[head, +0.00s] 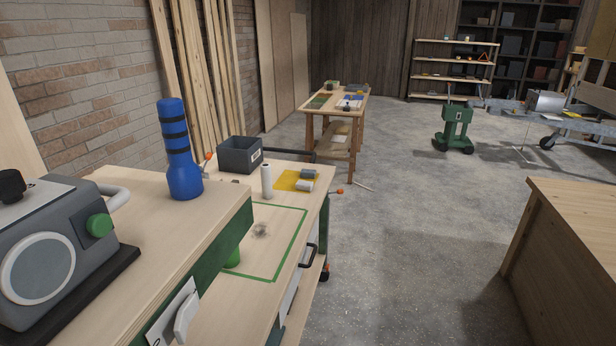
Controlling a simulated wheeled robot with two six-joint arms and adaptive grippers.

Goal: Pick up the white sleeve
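A slim white upright cylinder (266,181) stands on the lower workbench, left of a yellow mat (284,180). A short whitish cylindrical piece (305,186) lies on the mat, with a similar grey piece (308,174) just behind it. I cannot tell for sure which of the white pieces is the white sleeve. Neither of my grippers shows in the head view, and nothing is seen touching these pieces.
A dark grey bin (240,155) stands behind the white cylinder. A tall blue bottle-shaped object (178,150) and a grey machine (60,250) stand on the raised bench at left. A green taped outline (277,279) marks the lower benchtop. Open floor (420,240) lies to the right.

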